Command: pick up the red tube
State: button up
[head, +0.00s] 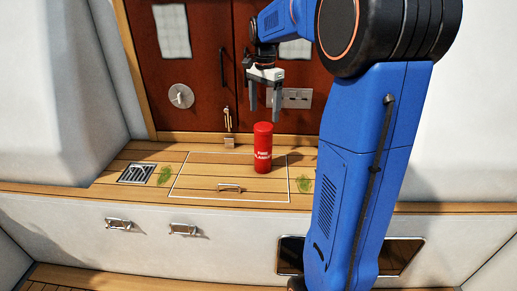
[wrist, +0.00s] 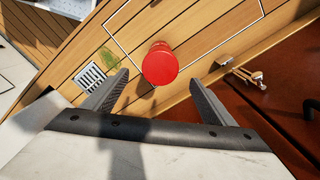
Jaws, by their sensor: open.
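The red tube (head: 263,148) is a red cylinder with white lettering, standing upright on the wooden deck inside a white-outlined hatch panel. In the wrist view I see its round top (wrist: 160,64) from above, a little beyond the fingertips and between their lines. My gripper (head: 264,116) hangs above the tube with its two grey fingers pointing down. In the wrist view my gripper (wrist: 158,82) is open, with nothing between the fingers. The fingers look apart from the tube.
A small handle (head: 230,187) lies on the hatch panel (head: 205,180). A drain grate (head: 136,174) and green patches (head: 164,176) are on the deck. Dark red doors (head: 190,60) with a latch (head: 228,125) stand behind. White walls (head: 60,90) close the sides.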

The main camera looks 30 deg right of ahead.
aim_at(263, 146)
notch_tip(263, 146, down, 16)
jog(key=shift+a+f, duration=0.1)
jog(key=shift+f, duration=0.05)
dwell(0.6)
jog(key=c, duration=1.5)
